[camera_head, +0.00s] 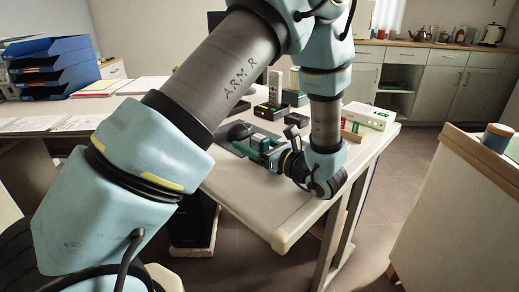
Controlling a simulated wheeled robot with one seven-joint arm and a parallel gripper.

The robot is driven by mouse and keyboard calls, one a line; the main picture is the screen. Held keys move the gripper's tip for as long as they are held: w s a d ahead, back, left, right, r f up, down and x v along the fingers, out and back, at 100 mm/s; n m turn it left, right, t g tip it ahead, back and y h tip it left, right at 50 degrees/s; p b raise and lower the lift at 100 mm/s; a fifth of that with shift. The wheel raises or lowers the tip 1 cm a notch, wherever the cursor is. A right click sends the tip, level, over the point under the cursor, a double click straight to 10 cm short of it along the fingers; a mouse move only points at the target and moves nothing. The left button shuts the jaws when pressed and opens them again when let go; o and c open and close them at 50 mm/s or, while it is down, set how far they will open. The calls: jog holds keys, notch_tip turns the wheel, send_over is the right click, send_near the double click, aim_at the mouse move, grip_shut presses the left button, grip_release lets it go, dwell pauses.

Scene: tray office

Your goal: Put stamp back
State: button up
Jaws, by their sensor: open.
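My gripper (264,152) is low over the desk (245,190), near its right part, with its fingers pointing left. It is open, but the fingers are small and partly hidden by my wrist, so I cannot tell what lies between them. I cannot single out the stamp with certainty. A small dark object (297,119) stands just behind the gripper. A small wooden, reddish item (351,131) stands to the right of my forearm, near the desk's right edge.
A cordless phone (275,85) stands on the desk behind a black device (270,112). A white box with green lights (370,115) is at the right. Blue trays (52,72) and papers are at the left. The desk's front corner is clear. A wooden cabinet (460,215) stands right.

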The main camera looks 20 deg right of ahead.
grip_shut()
dwell(0.5)
